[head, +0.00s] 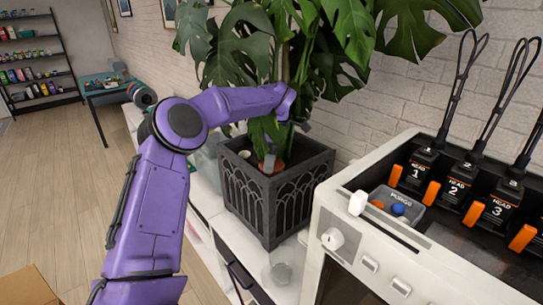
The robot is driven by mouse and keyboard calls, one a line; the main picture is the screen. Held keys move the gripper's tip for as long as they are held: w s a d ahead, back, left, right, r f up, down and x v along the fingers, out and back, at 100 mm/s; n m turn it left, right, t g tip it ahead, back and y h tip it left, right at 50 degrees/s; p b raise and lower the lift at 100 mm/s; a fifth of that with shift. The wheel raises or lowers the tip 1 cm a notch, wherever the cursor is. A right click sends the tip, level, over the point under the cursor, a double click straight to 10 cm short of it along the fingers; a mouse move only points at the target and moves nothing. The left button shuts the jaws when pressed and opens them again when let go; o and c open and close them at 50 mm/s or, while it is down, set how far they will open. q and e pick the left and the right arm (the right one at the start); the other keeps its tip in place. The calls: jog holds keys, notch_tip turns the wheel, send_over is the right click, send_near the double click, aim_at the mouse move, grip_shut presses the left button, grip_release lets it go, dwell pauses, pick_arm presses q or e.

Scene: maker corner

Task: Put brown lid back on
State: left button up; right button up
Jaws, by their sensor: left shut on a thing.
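My left gripper (270,160) hangs from the purple arm in front of the plant, over the dark planter's opening. It is partly hidden by leaves and small in the picture. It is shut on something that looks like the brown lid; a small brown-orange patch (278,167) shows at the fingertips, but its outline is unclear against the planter. A small clear glass jar (278,273) stands on the white cabinet in front of the planter. I cannot tell whether the lid belongs to it. My right gripper is not in view.
The dark grey planter (275,205) with a large leafy plant stands on the white cabinet (205,188). A white machine (405,262) with several black tool heads and a grey purge bin (398,207) is at right. A pale translucent container (205,160) sits behind my arm.

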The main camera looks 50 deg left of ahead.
pick_arm(q)
jog(key=shift+p, duration=0.35)
dwell(0.5)
dwell(0.3)
jog(key=o, duration=0.9)
notch_tip(320, 180, up, 3)
jog(key=p, duration=0.3)
jog(key=shift+f, duration=0.2)
jog(key=shift+r+p, duration=0.85)
jog(key=shift+r, duration=1.35)
grip_shut()
